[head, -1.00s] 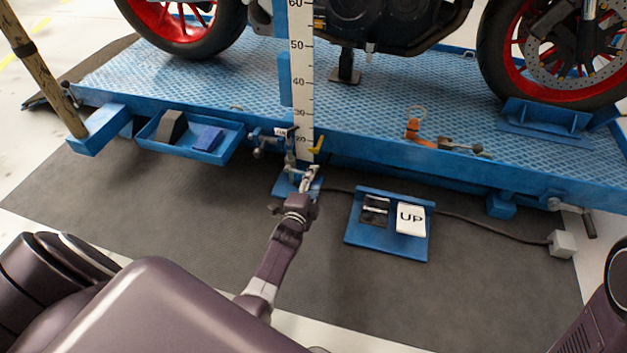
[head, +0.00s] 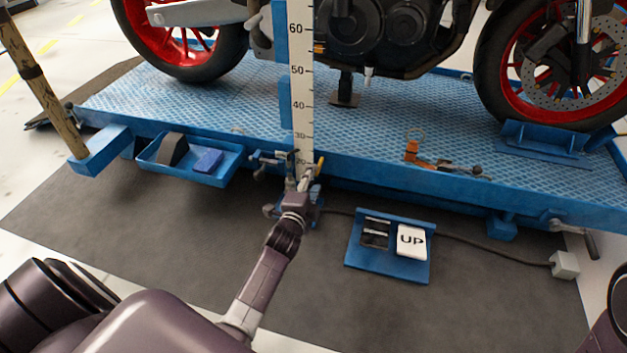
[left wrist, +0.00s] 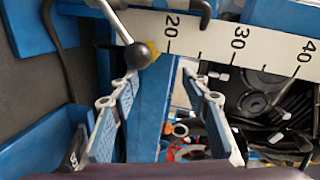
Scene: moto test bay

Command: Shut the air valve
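A small yellow lever (head: 319,167), which looks like the air valve's handle, sits at the lift's front edge beside the foot of the white height scale (head: 303,90). In the left wrist view a yellow part (left wrist: 150,48) shows partly hidden behind a black ball knob (left wrist: 138,55) on a silver rod. My left gripper (head: 305,180) is just in front of and below this spot. My right gripper is out of view.
A blue tray (head: 225,178) with a dark wedge and a blue block hangs at the left. A blue pedal plate (head: 390,268) marked UP lies on the dark mat (head: 480,300). Clamps (head: 430,160) sit on the platform, and a motorcycle (head: 400,40) stands on the lift.

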